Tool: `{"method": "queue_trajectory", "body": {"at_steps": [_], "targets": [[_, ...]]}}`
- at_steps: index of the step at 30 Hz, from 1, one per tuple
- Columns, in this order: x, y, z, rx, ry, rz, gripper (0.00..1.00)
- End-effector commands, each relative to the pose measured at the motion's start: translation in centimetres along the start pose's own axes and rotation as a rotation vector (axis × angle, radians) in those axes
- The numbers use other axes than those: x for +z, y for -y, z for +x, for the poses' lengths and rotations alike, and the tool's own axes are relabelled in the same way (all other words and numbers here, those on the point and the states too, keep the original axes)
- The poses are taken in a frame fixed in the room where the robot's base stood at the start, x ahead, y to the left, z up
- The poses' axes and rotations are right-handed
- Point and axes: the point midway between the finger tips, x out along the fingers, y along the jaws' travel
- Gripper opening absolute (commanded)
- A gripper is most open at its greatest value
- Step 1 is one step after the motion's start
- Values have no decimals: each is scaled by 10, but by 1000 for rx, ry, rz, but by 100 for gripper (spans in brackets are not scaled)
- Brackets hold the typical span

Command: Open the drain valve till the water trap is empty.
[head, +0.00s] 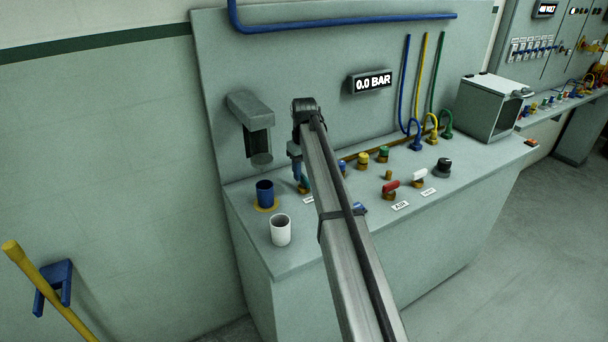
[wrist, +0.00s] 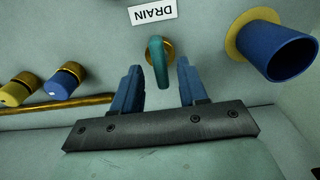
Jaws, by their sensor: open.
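The drain valve is a small teal handle (wrist: 157,62) on a brass base in the wrist view, beside the DRAIN label (wrist: 152,13). In the head view its teal handle (head: 304,186) is partly hidden by my arm. My gripper (wrist: 160,82) is open, with its blue fingers on either side of the handle's end. I see gaps on both sides; the depth between them is hard to judge. In the head view my gripper (head: 296,168) points down over the bench. A grey housing with a dark clear bowl (head: 260,153), probably the water trap, hangs on the panel; its water level cannot be made out.
A blue cup (head: 265,193) in a yellow ring stands left of the valve, with a white cup (head: 280,231) in front. Red (head: 390,187) and white (head: 419,175) handled valves are to the right. A display (head: 373,82) reads 0.0 BAR.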

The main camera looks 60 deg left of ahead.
Motion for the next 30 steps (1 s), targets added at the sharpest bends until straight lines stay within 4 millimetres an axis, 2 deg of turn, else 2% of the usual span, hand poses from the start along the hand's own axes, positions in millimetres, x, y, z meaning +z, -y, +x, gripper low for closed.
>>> {"method": "queue_trajectory", "body": {"at_steps": [9,15,22,30], "targets": [[-1,0,-63,1,-2,0,43],[-1,0,-96,1,-2,0,43],[0,0,-118,1,-1,-1,43],[0,0,-122,0,0,-1,43]]}}
